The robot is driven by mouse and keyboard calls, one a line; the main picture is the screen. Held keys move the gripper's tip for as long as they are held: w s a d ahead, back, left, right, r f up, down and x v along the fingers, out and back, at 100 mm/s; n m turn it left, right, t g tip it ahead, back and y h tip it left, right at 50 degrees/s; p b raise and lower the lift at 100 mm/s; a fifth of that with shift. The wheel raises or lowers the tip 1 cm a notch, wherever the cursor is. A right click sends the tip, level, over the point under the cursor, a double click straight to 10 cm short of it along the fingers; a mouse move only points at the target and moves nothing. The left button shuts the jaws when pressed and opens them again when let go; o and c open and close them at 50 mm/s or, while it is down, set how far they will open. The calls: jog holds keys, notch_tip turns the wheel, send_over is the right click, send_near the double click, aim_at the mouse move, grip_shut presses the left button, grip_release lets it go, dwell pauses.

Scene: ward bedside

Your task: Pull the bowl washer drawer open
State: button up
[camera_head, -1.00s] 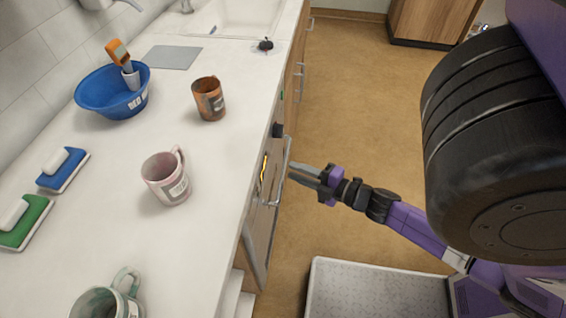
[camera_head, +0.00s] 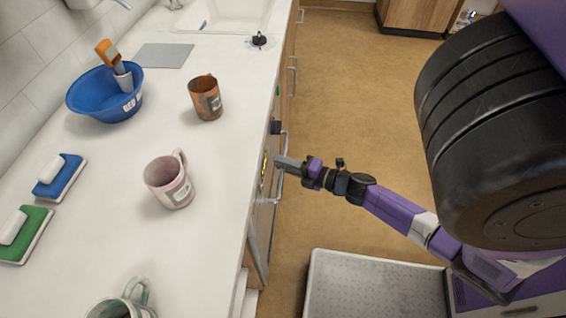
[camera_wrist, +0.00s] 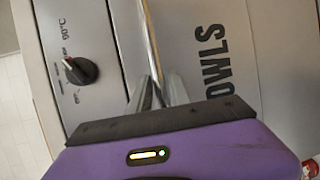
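The bowl washer is built in under the counter. In the wrist view its pale drawer front (camera_wrist: 215,60) carries dark lettering reading "OWLS", the first letter hidden. A thin metal bar handle (camera_wrist: 151,35) runs along that front; it also shows in the head view (camera_head: 282,150). My gripper (camera_wrist: 158,90) has one finger on each side of the bar, close together, and looks shut on it. In the head view my gripper (camera_head: 281,164) is at the handle, just off the counter's edge. The drawer front looks closed; its lower part is mostly hidden in the head view.
A panel with a dark knob (camera_wrist: 80,70) is beside the drawer front. The counter (camera_head: 120,150) holds a blue bowl (camera_head: 90,98), brown mug (camera_head: 206,98), pink mug (camera_head: 170,182), green mug (camera_head: 122,305) and two sponges. The floor (camera_head: 345,90) is clear beyond my arm.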

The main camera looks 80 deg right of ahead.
jog(key=shift+w, duration=0.1)
grip_shut()
dwell(1.4)
